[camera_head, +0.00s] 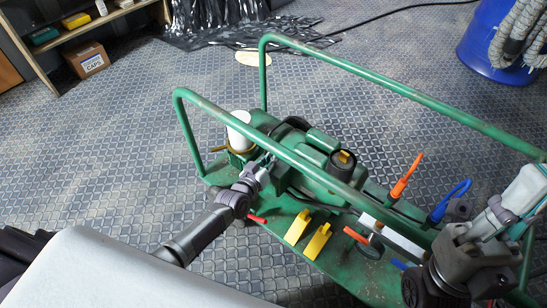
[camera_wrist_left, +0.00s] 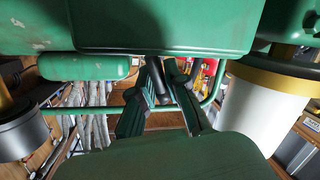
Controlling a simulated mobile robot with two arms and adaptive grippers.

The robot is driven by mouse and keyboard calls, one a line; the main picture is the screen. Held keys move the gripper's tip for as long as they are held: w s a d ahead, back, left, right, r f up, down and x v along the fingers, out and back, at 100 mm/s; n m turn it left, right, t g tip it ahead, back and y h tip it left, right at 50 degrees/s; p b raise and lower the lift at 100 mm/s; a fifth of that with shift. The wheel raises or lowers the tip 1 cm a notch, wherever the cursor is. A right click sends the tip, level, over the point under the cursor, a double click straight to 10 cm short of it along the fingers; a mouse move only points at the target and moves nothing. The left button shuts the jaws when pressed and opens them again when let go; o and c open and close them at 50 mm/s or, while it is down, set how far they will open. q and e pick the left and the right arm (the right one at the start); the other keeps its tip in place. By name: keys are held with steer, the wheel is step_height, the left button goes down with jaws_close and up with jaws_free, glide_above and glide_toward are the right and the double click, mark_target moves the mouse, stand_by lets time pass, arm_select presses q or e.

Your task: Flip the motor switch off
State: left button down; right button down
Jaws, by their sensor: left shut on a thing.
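The green motor (camera_head: 325,180) sits inside a tubular green frame on a green base. My left gripper (camera_head: 262,170) reaches to its near left end. In the left wrist view, the fingers (camera_wrist_left: 160,95) are close around a short dark lever, which I take for the motor switch (camera_wrist_left: 157,75), under the green housing. My left gripper is shut on it. In the head view the switch is hidden by the gripper. Grey jointed parts at the far right look like my right gripper (camera_head: 502,213), but its finger state is unclear.
The frame's top rail (camera_head: 270,155) passes close above my left gripper. A white cylinder (camera_head: 240,130) stands beside the motor. Yellow tabs (camera_head: 317,242), an orange handle (camera_head: 405,177) and a blue handle (camera_head: 450,202) are nearby. A blue barrel (camera_head: 492,45) stands behind. Open floor lies left.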

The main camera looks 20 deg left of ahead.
arm_select(q)
steer(key=shift+a+f+n, duration=0.1)
steer(key=shift+a+n, duration=0.05)
steer(key=shift+n, duration=0.35)
steer(key=c, duration=1.2)
jaws_free()
steer(key=shift+o, duration=0.2)
steer(key=v, duration=1.2)
steer(key=shift+a, duration=0.15)
